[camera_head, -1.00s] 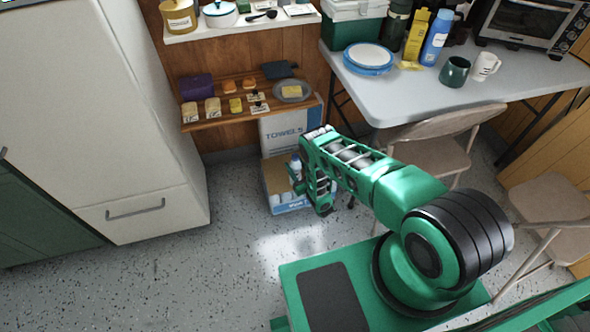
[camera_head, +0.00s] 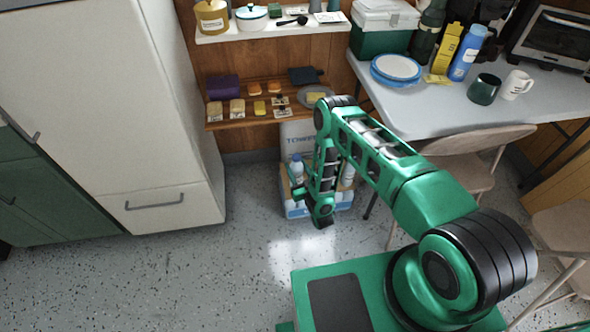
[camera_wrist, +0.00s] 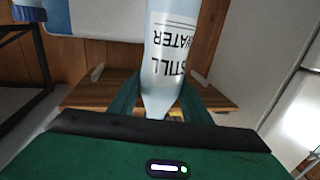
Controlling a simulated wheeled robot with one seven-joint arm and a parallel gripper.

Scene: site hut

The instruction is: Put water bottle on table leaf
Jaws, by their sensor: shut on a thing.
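A clear water bottle lettered "STILL WATER" (camera_wrist: 172,50) is between the fingers of my gripper (camera_wrist: 158,100). In the wrist view its lettering is upside down and its narrow end points toward the gripper body. In the head view the bottle (camera_head: 297,168) looks upright, low in front of the open box below the wooden shelf, with my gripper (camera_head: 297,188) around it. My forearm hides part of the box behind. A grey table top (camera_head: 425,108) is at the upper right, well above and apart from the bottle. I cannot tell which surface is the table leaf.
The wooden shelf (camera_head: 240,122) holds food items and a plate; a white shelf (camera_head: 270,29) is above it. The table carries plates, bottles, mugs and an oven. A folding chair (camera_head: 465,165) stands before it. The floor (camera_head: 150,270) at left is clear.

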